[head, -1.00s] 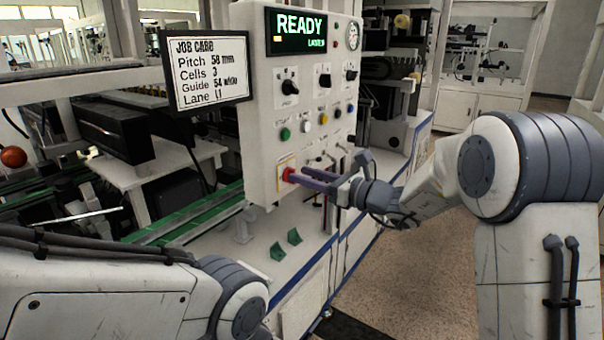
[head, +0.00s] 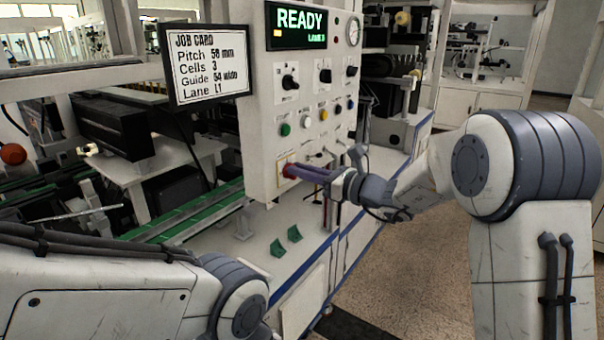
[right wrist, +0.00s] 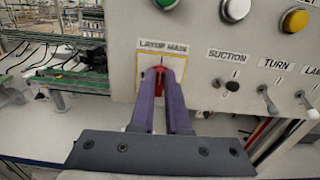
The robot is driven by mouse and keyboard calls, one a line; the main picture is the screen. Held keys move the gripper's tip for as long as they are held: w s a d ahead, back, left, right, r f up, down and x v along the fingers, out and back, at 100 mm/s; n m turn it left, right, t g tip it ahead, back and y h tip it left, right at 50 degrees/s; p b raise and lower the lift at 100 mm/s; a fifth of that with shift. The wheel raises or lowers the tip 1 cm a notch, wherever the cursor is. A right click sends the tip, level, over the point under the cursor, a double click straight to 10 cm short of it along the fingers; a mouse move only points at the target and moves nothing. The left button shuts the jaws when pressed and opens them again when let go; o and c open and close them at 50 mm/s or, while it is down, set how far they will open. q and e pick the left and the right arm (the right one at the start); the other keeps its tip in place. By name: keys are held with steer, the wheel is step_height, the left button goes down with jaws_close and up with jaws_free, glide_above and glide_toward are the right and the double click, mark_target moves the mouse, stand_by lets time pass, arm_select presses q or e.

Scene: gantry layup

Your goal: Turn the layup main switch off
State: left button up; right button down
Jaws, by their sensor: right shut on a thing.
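The layup main switch is a red knob (right wrist: 149,87) on a yellow-edged plate (right wrist: 185,58) under the "LAYUP MAIN" label (right wrist: 164,44). In the head view the plate (head: 284,160) is low on the left of the grey control panel (head: 262,110), and the knob is mostly hidden by my fingers. My right gripper (head: 290,171) reaches it from the right, and its purple fingers (right wrist: 160,78) are shut on the red knob, one on each side. The knob's exact angle is hard to read. My left arm shows at lower left, but its gripper is out of view.
Above the switch are a green button (head: 285,130), a white button, a yellow button and black knobs. Small toggle levers (right wrist: 265,92) stand close to the right of my fingers. The display (head: 300,25) reads READY. A job card (head: 208,67) hangs at left.

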steer(key=n+b, duration=0.5)
steer(key=b, duration=0.3)
steer(key=f+n+b, duration=0.1)
steer(key=n+b, duration=0.4)
steer(key=b, duration=0.3)
steer(key=s+n+b, duration=0.1)
steer(key=n+b, duration=0.4)
steer(key=b, duration=0.3)
steer(key=shift+a+f+b, duration=0.3)
steer(key=shift+b, duration=0.05)
steer(key=shift+n+b, duration=1.3)
steer(key=shift+r, duration=0.1)
steer(key=c, duration=0.9)
jaws_free()
steer(key=shift+r, duration=0.1)
steer(key=v, duration=1)
steer(key=shift+s+d, duration=0.15)
steer(key=shift+d, duration=0.05)
